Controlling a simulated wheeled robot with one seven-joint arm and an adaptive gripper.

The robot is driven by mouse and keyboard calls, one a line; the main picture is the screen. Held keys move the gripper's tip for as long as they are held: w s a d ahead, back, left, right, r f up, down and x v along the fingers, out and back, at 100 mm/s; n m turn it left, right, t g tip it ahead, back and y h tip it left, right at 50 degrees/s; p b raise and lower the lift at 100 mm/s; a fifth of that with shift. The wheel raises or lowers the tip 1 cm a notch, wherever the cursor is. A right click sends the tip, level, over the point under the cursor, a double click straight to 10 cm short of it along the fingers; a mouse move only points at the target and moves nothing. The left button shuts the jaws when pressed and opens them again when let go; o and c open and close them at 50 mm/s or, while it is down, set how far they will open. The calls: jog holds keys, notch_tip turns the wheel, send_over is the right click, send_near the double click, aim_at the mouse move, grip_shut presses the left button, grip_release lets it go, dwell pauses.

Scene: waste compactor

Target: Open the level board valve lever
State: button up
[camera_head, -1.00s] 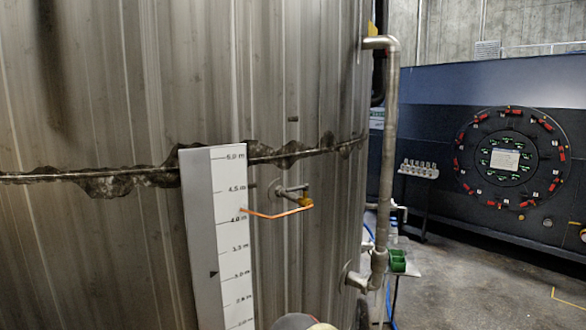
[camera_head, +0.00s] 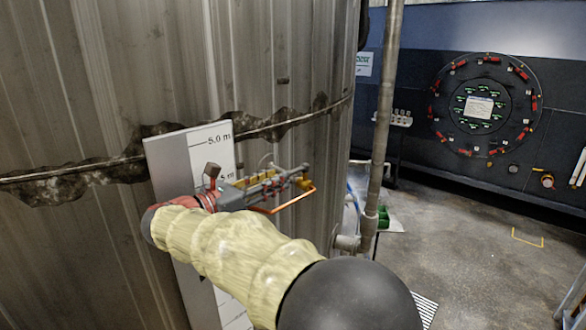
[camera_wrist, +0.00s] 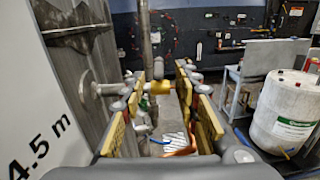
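The orange valve lever (camera_head: 291,202) shows in the head view, just below and beside my gripper (camera_head: 296,178). A bit of orange, likely the lever, also shows low between my fingers in the wrist view (camera_wrist: 182,152). The brass valve body (camera_wrist: 158,87) sits on a pipe from the tank wall, seen between my fingertips (camera_wrist: 168,75). My fingers are spread apart with yellow pads and hold nothing that I can see. The white level board (camera_head: 168,165) stands left of the gripper; its "4.5 m" mark shows in the wrist view (camera_wrist: 28,120).
The metal tank (camera_head: 90,90) is close on the left. A vertical pipe (camera_head: 384,120) stands right of the valve. A white drum (camera_wrist: 283,110) and a grey bench-like structure (camera_wrist: 262,65) are on the right in the wrist view. Open floor (camera_head: 480,240) lies to the right.

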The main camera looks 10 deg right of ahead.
aim_at(304, 165)
jog(key=x, duration=0.8)
jog(key=shift+w+a+f, duration=0.1)
jog(key=shift+f, duration=0.15)
jog(key=shift+c, duration=1.3)
grip_shut()
